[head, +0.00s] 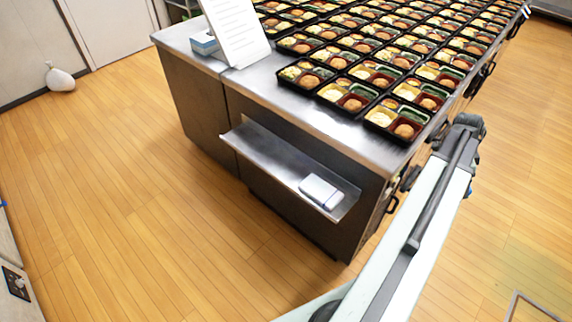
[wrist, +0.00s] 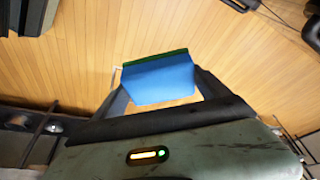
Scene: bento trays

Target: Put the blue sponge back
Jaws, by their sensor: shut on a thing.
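My gripper (wrist: 162,84) is shut on the blue sponge (wrist: 158,80), which has a thin green layer along its far edge. In the wrist view the sponge sits between the two dark fingers, with wooden floor behind it. In the head view my arm reaches up along the right side of the steel counter. The fingers and the sponge cannot be made out there.
The steel counter (head: 262,92) carries many filled bento trays (head: 395,118), a white sign (head: 236,30) and a small blue-and-white box (head: 204,43). A low steel side shelf (head: 270,160) holds a white pack (head: 321,191).

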